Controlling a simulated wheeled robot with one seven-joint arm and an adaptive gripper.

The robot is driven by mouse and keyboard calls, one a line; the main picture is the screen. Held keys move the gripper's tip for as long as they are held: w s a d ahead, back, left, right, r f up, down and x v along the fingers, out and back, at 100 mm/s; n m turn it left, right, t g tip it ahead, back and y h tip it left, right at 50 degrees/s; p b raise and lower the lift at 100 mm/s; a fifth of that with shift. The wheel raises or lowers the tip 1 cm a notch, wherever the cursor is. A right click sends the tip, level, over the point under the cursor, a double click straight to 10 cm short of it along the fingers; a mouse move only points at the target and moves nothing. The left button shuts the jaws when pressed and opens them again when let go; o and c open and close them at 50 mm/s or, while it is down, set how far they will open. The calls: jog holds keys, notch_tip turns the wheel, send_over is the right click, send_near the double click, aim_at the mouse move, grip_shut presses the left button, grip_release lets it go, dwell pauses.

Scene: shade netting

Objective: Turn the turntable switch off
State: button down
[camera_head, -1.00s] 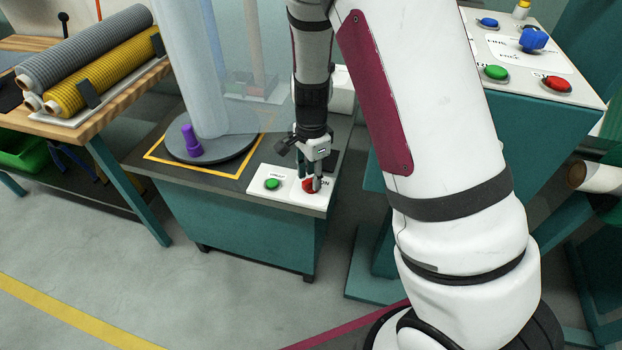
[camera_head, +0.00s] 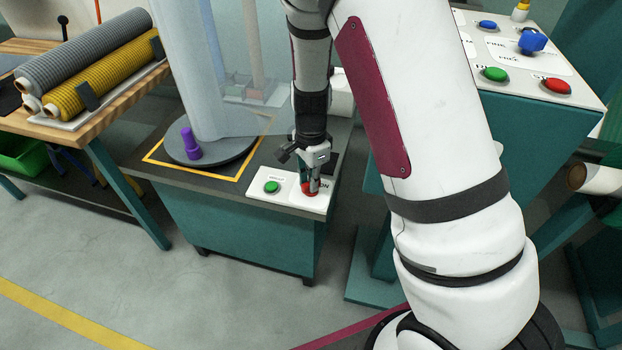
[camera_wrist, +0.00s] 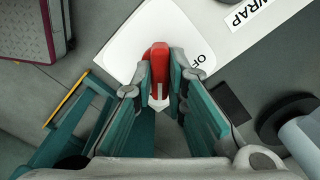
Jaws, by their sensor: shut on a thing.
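The red switch knob (camera_head: 310,191) sits on a white panel (camera_head: 262,197) at the front right corner of the turntable cabinet. My gripper (camera_head: 311,185) points down at it and hides part of it. In the wrist view, the red knob (camera_wrist: 160,58) is between the fingers of my gripper (camera_wrist: 161,84), which are shut on it. The turntable (camera_head: 213,165) is a dark grey disc carrying a translucent wrapped column.
A green button (camera_head: 271,187) is left of the knob on the same panel. A purple post (camera_head: 190,144) stands on the turntable. A second control panel (camera_head: 510,62) is at upper right. A table with mesh rolls (camera_head: 97,71) is at left.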

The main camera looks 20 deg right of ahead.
jog(key=n, duration=0.4)
jog(key=shift+p, duration=0.3)
jog(key=n, duration=0.4)
jog(key=shift+n, duration=0.3)
jog(key=n, duration=0.4)
jog(key=shift+n+p, duration=0.3)
jog(key=shift+p, duration=0.1)
jog(key=n, duration=0.4)
jog(key=shift+p, duration=0.3)
jog(key=shift+n, duration=0.3)
jog(key=c, duration=1.6)
grip_release()
